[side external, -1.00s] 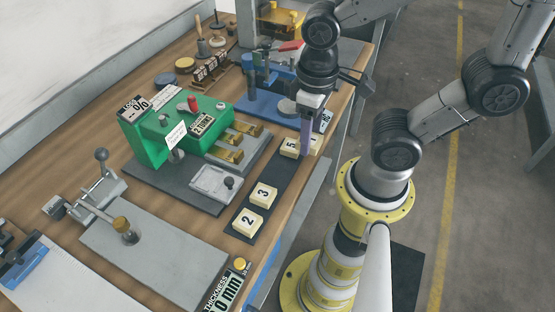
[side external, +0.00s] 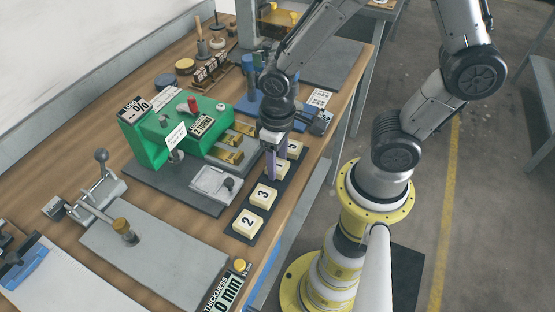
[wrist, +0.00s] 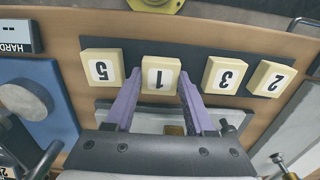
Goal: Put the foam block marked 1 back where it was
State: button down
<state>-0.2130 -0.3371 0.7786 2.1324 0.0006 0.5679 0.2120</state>
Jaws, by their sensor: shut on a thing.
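The cream foam block marked 1 (wrist: 161,76) is between the two purple fingers of my gripper (wrist: 159,84) in the wrist view. In the side view my gripper (side external: 274,170) is shut on it over the dark strip (side external: 240,237), and the fingers partly cover the block. The block is in the gap of the row, between the block marked 5 (wrist: 102,69) and the block marked 3 (wrist: 226,74). I cannot tell whether it touches the strip. The block marked 2 (wrist: 271,78) is at the end of the row.
A green machine (side external: 150,143) with brass parts stands left of the strip. A blue stand (side external: 249,108) is behind my gripper. A grey plate (side external: 155,262) lies at the front left, with a thickness display (side external: 226,292) beside it.

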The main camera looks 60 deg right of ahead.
aim_at(278, 165)
jog(key=shift+f, duration=0.15)
jog(key=shift+c, duration=1.3)
grip_release()
notch_tip(278, 165, up, 12)
jog(key=s+d+r+t, duration=0.4)
jog(key=s+r+t, duration=0.1)
jog(key=r, duration=0.2)
jog(key=shift+s+d+r+t, duration=0.25)
jog(key=shift+d+t, duration=0.05)
jog(key=shift+d, duration=0.05)
